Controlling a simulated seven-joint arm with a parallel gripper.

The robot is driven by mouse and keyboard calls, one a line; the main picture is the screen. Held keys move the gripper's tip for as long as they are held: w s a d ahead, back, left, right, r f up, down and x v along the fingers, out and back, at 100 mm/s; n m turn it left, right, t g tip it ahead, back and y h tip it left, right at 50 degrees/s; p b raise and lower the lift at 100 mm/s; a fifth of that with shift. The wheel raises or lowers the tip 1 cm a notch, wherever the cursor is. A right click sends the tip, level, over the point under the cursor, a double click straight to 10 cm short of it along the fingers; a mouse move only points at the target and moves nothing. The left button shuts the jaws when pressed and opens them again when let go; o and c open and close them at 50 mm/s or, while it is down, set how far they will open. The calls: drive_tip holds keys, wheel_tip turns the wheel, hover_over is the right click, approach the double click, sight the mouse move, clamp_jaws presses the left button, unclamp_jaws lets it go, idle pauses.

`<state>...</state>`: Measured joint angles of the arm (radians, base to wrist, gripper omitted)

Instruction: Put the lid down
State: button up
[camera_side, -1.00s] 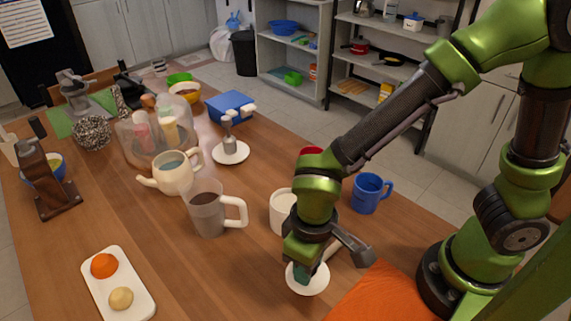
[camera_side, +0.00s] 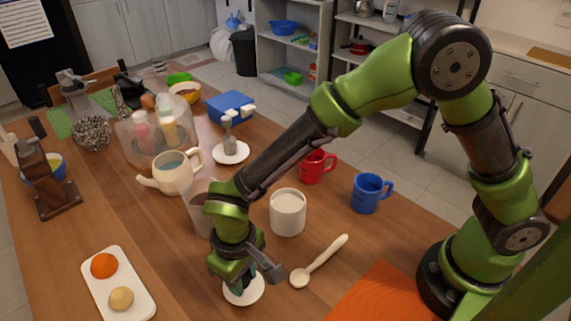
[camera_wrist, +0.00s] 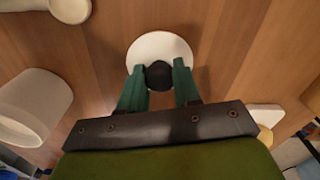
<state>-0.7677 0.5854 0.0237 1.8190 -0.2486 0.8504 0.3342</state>
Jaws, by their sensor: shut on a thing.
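The lid is a white round disc with a dark knob; it shows in the side view (camera_side: 244,291) and in the wrist view (camera_wrist: 149,47). My gripper (camera_side: 239,277) is shut on the lid's knob, with one teal finger on each side of it in the wrist view (camera_wrist: 158,75). The lid is low over the wooden table, left of the spoon. I cannot tell whether it touches the wood. A cream canister (camera_side: 287,214) stands open behind and to the right of it, with pale contents.
A wooden spoon (camera_side: 319,262) lies right of the lid. A white tray (camera_side: 141,297) with an orange and a pale round item is at left. A grey pitcher (camera_side: 198,220) is partly hidden behind my arm. Red (camera_side: 315,167) and blue mugs (camera_side: 367,193) stand farther right.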

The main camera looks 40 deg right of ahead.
drive_tip(key=o, duration=1)
drive_tip(key=shift+f, duration=0.1)
drive_tip(key=shift+o, duration=0.2)
wheel_tip(320, 180, up, 12)
drive_tip(key=d+r+m+t+y, duration=0.25)
drive_tip(key=d+r, duration=0.55)
drive_tip(key=d, duration=0.6)
drive_tip(key=s+d+r+m+t, duration=0.1)
drive_tip(key=s+d+m+t, duration=0.1)
drive_tip(key=d, duration=0.4)
drive_tip(key=s+d+r+m+t, duration=0.1)
drive_tip(key=s+d+m+t, duration=0.1)
drive_tip(key=s+d, duration=0.2)
drive_tip(key=shift+s+d+r+t, duration=0.25)
drive_tip(key=shift+d+r+t, duration=0.15)
drive_tip(key=shift+d, duration=1)
drive_tip(key=shift+h, duration=0.25)
